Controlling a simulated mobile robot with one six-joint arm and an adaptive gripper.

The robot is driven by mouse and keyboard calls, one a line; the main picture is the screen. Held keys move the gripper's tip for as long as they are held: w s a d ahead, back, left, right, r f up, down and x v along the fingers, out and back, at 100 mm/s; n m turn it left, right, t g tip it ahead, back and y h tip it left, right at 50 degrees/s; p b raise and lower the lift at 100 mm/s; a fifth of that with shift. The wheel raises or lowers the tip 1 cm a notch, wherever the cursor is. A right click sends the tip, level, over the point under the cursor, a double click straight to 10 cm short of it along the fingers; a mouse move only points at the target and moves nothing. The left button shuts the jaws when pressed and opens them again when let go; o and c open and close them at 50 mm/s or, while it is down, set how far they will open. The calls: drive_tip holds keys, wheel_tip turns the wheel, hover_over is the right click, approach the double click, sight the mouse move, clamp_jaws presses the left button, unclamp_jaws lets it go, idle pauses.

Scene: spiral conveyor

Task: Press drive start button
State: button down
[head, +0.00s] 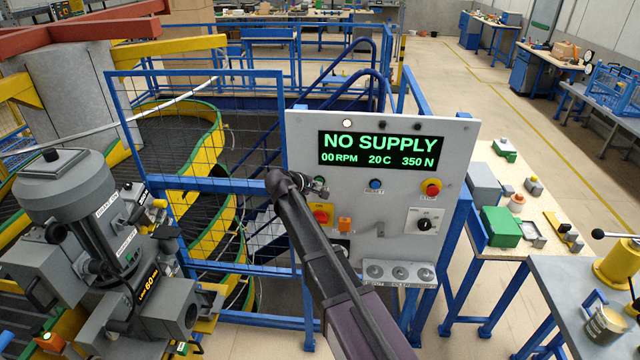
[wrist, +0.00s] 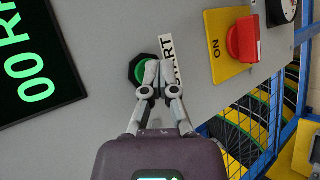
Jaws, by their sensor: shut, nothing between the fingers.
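The green start button (wrist: 140,84) sits in a black surround on the grey control panel (head: 305,150), beside a START label (wrist: 178,62). My gripper (wrist: 152,74) is shut and empty, its fingertips over the right part of the button in the wrist view. I cannot tell whether they touch it. In the head view my gripper (head: 320,188) is at the left part of the panel and the button is hidden behind it. The display (head: 382,150) reads NO SUPPLY, 00 RPM, 20 C, 350 N.
A red switch (head: 321,216) on a yellow plate is just below my gripper; its plate reads ON in the wrist view. A blue reset button (head: 375,184), a red stop button (head: 432,188) and a black knob (head: 425,224) are to the right. A motor (head: 75,200) stands left.

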drive_tip(key=shift+s, duration=0.8)
drive_tip(key=shift+s+a, duration=0.15)
drive_tip(key=shift+s, duration=2.35)
drive_tip(key=s+d+f+m+g+y+b, duration=0.1)
drive_tip(key=s+d+f+m+g+b, duration=0.2)
drive_tip(key=s+d+f, duration=0.35)
drive_tip(key=s+d+f+m+g+b, duration=0.2)
drive_tip(key=s+d+f+m, duration=0.15)
drive_tip(key=d, duration=0.55)
drive_tip(key=s+d+f+m+g+y+b, duration=0.2)
drive_tip(key=s+d+f+y, duration=0.1)
drive_tip(key=s, duration=0.4)
drive_tip(key=s+d+f+m+g+y+b, duration=0.2)
drive_tip(key=s+d+f+m+b, duration=0.1)
drive_tip(key=s+d+f, duration=0.2)
drive_tip(key=shift+s+d+f+m+y+b, duration=0.25)
drive_tip(key=shift+s+f+m+y+b, duration=0.15)
drive_tip(key=shift+s+f, duration=0.4)
drive_tip(key=shift+a+r, duration=0.1)
